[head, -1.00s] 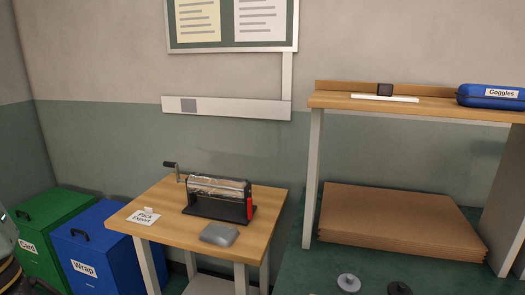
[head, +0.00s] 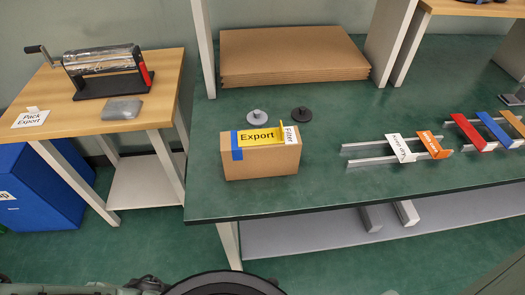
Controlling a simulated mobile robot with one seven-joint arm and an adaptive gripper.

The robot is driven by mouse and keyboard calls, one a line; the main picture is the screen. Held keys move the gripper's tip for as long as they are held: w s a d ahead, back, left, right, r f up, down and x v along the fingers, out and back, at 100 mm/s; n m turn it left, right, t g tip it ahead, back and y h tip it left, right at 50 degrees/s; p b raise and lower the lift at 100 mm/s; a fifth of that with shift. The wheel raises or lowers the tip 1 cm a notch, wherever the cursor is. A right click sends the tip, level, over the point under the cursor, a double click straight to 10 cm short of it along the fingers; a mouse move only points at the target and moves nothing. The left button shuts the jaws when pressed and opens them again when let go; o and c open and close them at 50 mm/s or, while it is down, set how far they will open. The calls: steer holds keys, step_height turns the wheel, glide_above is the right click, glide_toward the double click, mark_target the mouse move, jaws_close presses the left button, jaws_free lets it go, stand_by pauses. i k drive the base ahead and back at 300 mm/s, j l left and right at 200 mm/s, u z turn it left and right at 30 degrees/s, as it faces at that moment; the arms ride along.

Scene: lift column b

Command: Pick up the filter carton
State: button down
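The filter carton (head: 260,162) is a brown box on the green bench top, close to its front left corner. A yellow label reading "Export" lies over its top and front edge, with blue tape at the label's left end. A small white tag reading "Filter" stands at its right end. I do not see my gripper in the head view, so its place relative to the carton is not shown.
Behind the carton are a grey disc (head: 257,117), a dark disc (head: 301,114) and stacked cardboard sheets (head: 290,57). Rails with coloured pieces (head: 470,132) lie to the right. A wooden table (head: 145,117) with a film roller (head: 104,70) stands left, across a gap.

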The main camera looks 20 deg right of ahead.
mark_target(278, 160)
steer(key=k+l, duration=0.2)
steer(key=l, duration=0.25)
steer(key=k+l, duration=0.25)
steer(key=l, duration=0.2)
steer(key=k+l+u, duration=0.1)
steer(key=l, duration=0.35)
steer(key=k+l, duration=0.35)
steer(key=i+l, duration=0.1)
steer(key=l, duration=0.45)
steer(key=i+u, duration=0.05)
